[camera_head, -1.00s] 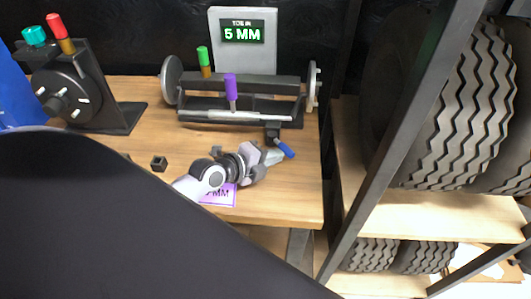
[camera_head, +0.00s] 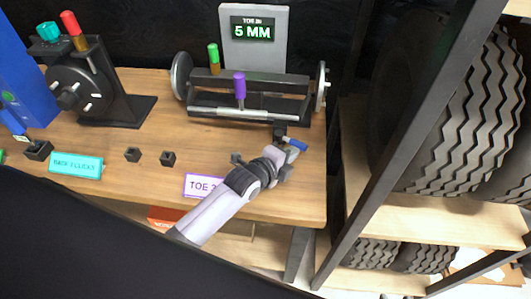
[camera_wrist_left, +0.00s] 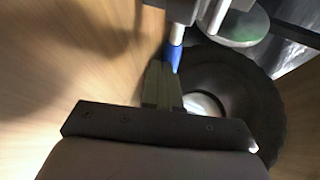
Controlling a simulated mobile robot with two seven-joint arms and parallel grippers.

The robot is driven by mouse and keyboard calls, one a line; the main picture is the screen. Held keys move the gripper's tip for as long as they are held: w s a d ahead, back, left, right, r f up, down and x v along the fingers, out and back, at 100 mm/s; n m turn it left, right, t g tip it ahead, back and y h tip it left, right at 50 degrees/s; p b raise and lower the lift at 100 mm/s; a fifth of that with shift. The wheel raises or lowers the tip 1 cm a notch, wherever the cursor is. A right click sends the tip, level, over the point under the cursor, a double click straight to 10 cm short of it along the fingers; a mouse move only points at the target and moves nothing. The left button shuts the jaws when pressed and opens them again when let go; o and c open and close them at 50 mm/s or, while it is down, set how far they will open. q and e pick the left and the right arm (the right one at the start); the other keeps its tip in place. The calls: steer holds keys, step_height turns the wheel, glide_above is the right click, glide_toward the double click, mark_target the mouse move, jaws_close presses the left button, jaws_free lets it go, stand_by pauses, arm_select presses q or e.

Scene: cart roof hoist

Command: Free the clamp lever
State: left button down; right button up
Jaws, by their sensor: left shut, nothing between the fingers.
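A small lever with a blue grip (camera_head: 295,144), likely the clamp lever, sticks out at the front right of the toe fixture (camera_head: 245,99) on the wooden bench. The blue grip also shows in the left wrist view (camera_wrist_left: 174,55). My left gripper (camera_head: 287,158) is shut with nothing held, just in front of the blue grip. In the left wrist view its closed fingers (camera_wrist_left: 162,82) point at the grip's end; I cannot tell whether they touch. My right gripper is not in view.
The fixture carries a purple lever (camera_head: 239,88), a green lever (camera_head: 213,55) and a "5 MM" display (camera_head: 252,29). A dark wheel stand (camera_head: 100,93) with red and teal handles stands at left. A tyre rack post (camera_head: 395,150) rises close on the right. Small dark blocks (camera_head: 168,158) lie on the bench.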

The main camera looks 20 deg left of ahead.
arm_select(q)
steer(key=shift+w+d+r, duration=0.1)
steer(key=shift+w+d, duration=0.15)
steer(key=shift+d, duration=0.1)
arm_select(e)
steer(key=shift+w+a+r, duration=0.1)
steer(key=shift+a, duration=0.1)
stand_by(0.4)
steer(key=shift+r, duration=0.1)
